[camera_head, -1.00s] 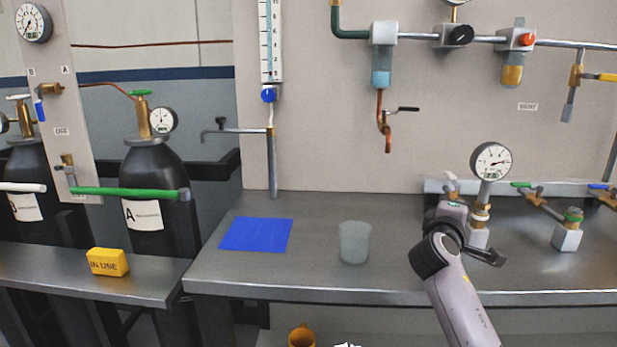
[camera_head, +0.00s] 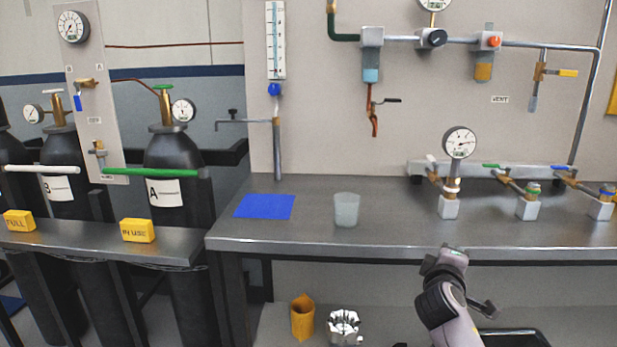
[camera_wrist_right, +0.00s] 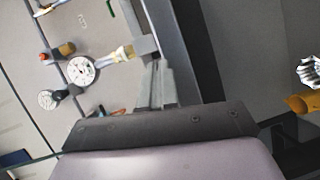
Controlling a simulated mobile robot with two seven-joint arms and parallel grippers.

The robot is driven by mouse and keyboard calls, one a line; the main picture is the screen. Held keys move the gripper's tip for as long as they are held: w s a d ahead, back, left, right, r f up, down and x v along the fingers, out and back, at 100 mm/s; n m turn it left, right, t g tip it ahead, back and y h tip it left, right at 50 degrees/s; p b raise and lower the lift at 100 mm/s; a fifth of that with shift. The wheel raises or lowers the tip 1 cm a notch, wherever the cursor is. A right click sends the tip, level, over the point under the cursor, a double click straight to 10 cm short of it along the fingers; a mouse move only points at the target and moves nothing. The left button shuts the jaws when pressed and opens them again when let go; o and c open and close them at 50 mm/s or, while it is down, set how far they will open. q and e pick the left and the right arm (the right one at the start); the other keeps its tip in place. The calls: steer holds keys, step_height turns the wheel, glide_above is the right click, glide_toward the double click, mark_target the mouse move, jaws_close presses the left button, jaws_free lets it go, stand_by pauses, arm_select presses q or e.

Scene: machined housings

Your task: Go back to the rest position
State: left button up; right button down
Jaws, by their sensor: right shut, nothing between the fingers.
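My right gripper (camera_head: 450,256) is in front of the bench's front edge in the head view, low and right of centre. In the right wrist view its fingers (camera_wrist_right: 155,88) are together, with nothing held between them. Its fingertips are hard to make out in the head view. The grey bench (camera_head: 400,241) lies behind and above it. My left gripper is in neither view.
A translucent beaker (camera_head: 347,210) and a blue mat (camera_head: 264,207) are on the bench. A gauge (camera_head: 460,143) and valves stand at the back right. An orange container (camera_head: 303,317) and a silver crumpled-looking object (camera_head: 344,327) are below the bench.

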steer(key=s+a+f+m+g+y, duration=0.1)
steer(key=s+a+f+m+y, duration=0.2)
steer(key=s+f, duration=0.75)
steer(key=s+a+f+m+g+y, duration=0.1)
steer(key=s+a+f+y, duration=0.25)
steer(key=s+f, duration=0.65)
steer(key=s+a+f+m+g+y, duration=0.1)
steer(key=s+a+f+m+y, duration=0.1)
steer(key=s, duration=0.5)
steer(key=s+a+f+m+g+y, duration=0.1)
steer(key=s+f+m+y, duration=0.15)
steer(key=s, duration=0.45)
arm_select(q)
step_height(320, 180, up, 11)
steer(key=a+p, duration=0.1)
steer(key=p, duration=1.2)
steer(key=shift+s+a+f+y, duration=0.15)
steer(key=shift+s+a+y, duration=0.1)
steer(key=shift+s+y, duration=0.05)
arm_select(e)
step_height(320, 180, up, 10)
steer(key=s, duration=0.1)
steer(key=shift+s+d+r+h, duration=0.2)
steer(key=shift+s+d+h, duration=0.05)
steer(key=shift+d+h, duration=0.15)
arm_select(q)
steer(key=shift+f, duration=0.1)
